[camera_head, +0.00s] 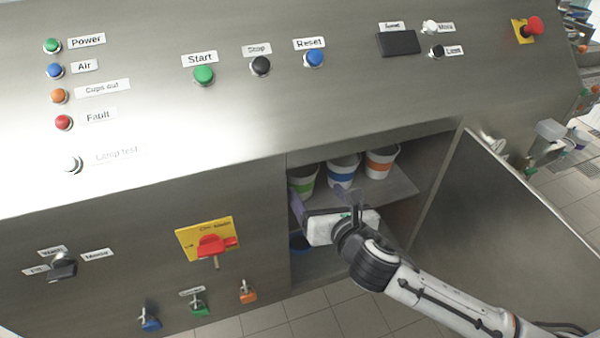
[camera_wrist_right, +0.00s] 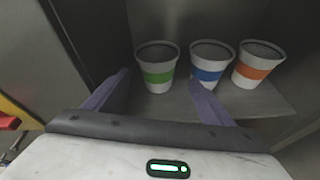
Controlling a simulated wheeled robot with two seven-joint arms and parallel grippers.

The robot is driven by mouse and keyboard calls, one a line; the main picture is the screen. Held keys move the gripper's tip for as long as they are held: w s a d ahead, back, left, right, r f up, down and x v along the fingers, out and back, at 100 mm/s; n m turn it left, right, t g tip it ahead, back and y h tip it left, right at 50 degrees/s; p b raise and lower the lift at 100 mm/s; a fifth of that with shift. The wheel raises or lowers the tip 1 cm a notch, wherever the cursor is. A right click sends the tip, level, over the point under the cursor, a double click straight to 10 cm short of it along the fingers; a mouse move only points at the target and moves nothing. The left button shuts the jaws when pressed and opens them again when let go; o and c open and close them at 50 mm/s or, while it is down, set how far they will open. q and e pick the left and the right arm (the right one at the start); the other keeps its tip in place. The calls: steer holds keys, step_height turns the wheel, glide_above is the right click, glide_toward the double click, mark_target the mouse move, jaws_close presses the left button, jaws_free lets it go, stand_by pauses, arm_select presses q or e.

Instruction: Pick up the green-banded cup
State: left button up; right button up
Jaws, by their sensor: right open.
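The green-banded cup (camera_head: 303,178) stands upright at the left end of the shelf inside the open cabinet. In the right wrist view the green-banded cup (camera_wrist_right: 156,68) shows whole, ahead of my right gripper and between the lines of its two fingers. My right gripper (camera_wrist_right: 160,90) is open and empty, with purple-grey fingers apart, short of the cup. In the head view the right gripper (camera_head: 322,200) is at the cabinet opening in front of the shelf, and covers part of it. My left gripper is not in view.
A blue-banded cup (camera_wrist_right: 210,64) and an orange-banded cup (camera_wrist_right: 257,64) stand on the same shelf (camera_wrist_right: 262,102), right of the green-banded one. The blue-banded cup is close to the right finger. The cabinet's left wall (camera_wrist_right: 85,40) is near the left finger. The open door (camera_head: 500,215) is at the right.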

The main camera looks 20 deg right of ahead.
mark_target(307, 180)
steer(key=shift+w+r+n, duration=0.2)
steer(key=shift+w+n, duration=0.25)
steer(key=shift+n, duration=0.25)
steer(key=shift+w+n+t, duration=0.3)
steer(key=b+x, duration=0.3)
steer(key=x, duration=0.1)
steer(key=shift+s+a+f, duration=0.1)
steer(key=shift+w+b, duration=0.5)
steer(key=shift+w+f+b, duration=0.2)
steer(key=shift+b, duration=0.1)
steer(key=b+x, duration=0.4)
steer(key=shift+s+a+f, duration=0.1)
steer(key=shift+a+f, duration=0.05)
steer(key=shift+f, duration=0.1)
steer(key=shift+w+b, duration=0.25)
steer(key=shift+b, duration=0.15)
steer(key=shift+w+r, duration=0.1)
steer(key=shift+w, duration=0.05)
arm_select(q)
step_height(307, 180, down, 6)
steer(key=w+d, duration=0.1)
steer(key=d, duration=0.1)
